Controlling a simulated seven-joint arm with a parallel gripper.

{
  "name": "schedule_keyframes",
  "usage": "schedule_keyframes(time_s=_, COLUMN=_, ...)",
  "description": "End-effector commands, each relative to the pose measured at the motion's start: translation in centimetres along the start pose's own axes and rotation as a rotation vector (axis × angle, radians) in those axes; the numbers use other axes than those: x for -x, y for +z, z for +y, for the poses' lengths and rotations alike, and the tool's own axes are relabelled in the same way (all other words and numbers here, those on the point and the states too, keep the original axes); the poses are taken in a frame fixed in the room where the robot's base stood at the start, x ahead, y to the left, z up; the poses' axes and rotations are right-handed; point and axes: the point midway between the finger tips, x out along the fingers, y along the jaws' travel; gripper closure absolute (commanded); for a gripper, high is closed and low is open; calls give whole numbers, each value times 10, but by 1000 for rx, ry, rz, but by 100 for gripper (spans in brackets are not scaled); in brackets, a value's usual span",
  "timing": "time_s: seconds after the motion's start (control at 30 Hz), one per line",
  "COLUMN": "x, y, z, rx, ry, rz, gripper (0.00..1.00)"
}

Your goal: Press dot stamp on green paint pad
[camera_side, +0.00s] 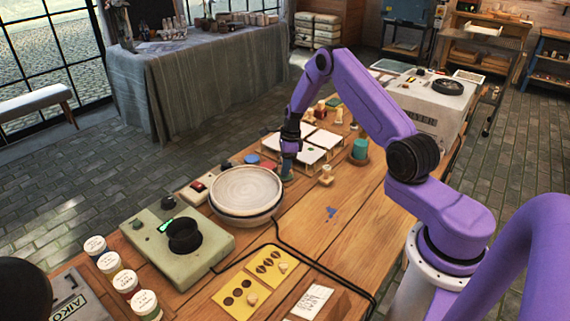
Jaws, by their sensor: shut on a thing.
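My purple gripper (290,148) points down just right of the round plate, over the row of paint pads. It is shut on the dot stamp, which is small and mostly hidden by the fingers. The green paint pad (286,178) lies right below the fingers, partly covered by them. I cannot tell whether the stamp touches the pad. A blue pad (252,159) and a red pad (268,165) sit to the left of it. The pale round plate (246,188) rests on a turntable.
Another stamp (326,175) stands right of the gripper. White tiles (322,138) and a teal cup (360,149) lie behind. A green-grey machine (178,243), several paint jars (130,283) and yellow cards (240,296) are in front. A black cable (325,275) crosses the wooden table.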

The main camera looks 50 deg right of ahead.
Motion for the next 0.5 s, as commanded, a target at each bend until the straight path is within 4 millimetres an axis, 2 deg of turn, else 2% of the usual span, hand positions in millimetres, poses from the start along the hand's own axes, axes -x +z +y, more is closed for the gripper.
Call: schedule_keyframes(time_s=0.5, x=-6, y=-1, z=0, rx=0, ry=0, rz=0, gripper=74)
